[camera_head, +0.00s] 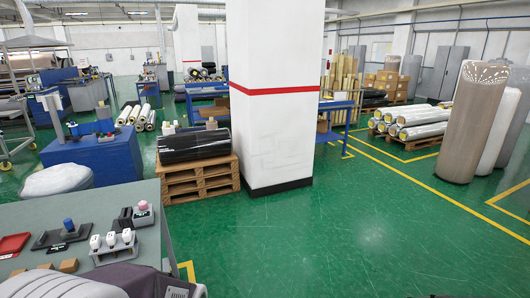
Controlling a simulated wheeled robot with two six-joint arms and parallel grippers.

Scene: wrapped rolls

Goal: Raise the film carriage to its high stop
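I cannot make out a film carriage or its mast in the head view. Whether either belongs to the carriage, I cannot tell. A tall brown wrapped roll (468,125) stands upright on the floor at the right, with pale wrapped rolls behind it. Neither of my grippers is in view.
A white pillar (275,130) with a red band stands mid-view. Left of it, a black roll (194,145) lies on wooden pallets (205,185). A red tray (13,244) and a rack of white pieces (113,245) are on the table. Green floor (350,230) is clear in front.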

